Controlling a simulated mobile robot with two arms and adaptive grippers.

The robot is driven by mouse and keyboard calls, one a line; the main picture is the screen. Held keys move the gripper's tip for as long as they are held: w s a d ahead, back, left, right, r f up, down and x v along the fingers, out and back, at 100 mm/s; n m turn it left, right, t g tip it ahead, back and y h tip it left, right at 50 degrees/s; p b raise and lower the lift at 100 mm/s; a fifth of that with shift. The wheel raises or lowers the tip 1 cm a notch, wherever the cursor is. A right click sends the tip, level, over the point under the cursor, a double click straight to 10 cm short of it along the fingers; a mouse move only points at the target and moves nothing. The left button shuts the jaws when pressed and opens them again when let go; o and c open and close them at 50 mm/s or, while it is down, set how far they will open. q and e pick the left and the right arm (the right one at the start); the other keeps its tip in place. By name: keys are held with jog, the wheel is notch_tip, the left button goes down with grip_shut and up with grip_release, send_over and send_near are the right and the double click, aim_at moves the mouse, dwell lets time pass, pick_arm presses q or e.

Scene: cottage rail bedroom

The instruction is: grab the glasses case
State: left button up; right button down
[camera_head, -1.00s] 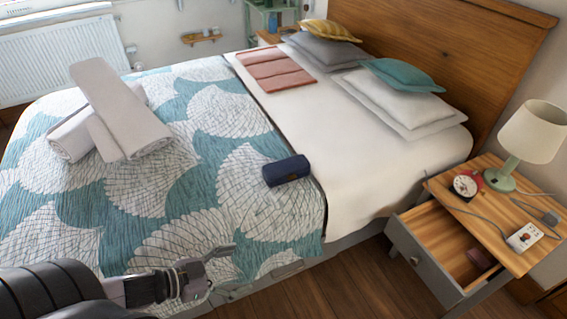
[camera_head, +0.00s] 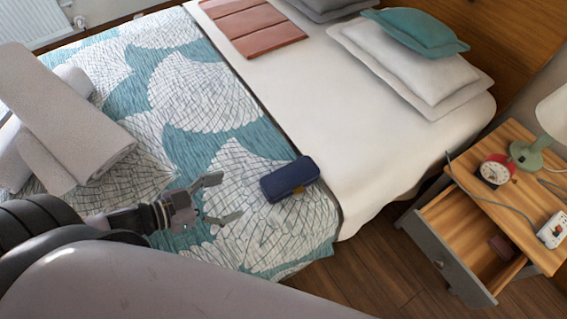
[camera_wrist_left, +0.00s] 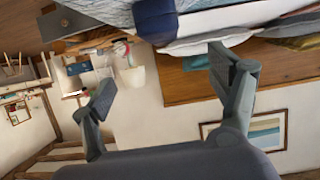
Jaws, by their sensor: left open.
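The glasses case (camera_head: 290,179) is a dark blue, rounded, closed case with a small tan patch on its front. It lies on the patterned bedspread near the bed's front edge. My left gripper (camera_head: 222,199) is open and empty, to the left of the case, its fingers pointing toward it with a gap between. In the left wrist view, a dark blue shape (camera_wrist_left: 155,18), seemingly the case, shows at the top edge, cut off, beyond the open left gripper (camera_wrist_left: 162,76). My right gripper is not in view.
Rolled grey towels (camera_head: 70,120) lie on the bed at left. A nightstand (camera_head: 520,195) with an open drawer, lamp and red alarm clock stands at right. Bedspread around the case is clear.

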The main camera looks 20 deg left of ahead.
pick_arm(q)
jog(key=x, duration=0.4)
jog(key=b, duration=0.1)
send_near(285, 178)
jog(key=x, duration=0.3)
jog(key=shift+w+d+f, duration=0.1)
jog(key=shift+d+f, duration=0.1)
jog(key=shift+f, duration=0.2)
jog(key=shift+w+d+f, duration=0.15)
jog(key=shift+w+d, duration=0.2)
jog(key=shift+w, duration=0.1)
jog(key=x, duration=0.4)
jog(key=shift+w+r+p, duration=0.2)
jog(key=shift+w+p, duration=0.05)
jog(key=shift+p, duration=0.05)
jog(key=shift+w+d+f, duration=0.15)
jog(key=shift+d+f, duration=0.05)
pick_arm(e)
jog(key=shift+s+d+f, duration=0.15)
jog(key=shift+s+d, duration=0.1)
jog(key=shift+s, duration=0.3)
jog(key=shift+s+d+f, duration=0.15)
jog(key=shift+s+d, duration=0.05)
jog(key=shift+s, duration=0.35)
pick_arm(q)
jog(key=c, duration=1.2)
jog(key=shift+c, duration=0.6)
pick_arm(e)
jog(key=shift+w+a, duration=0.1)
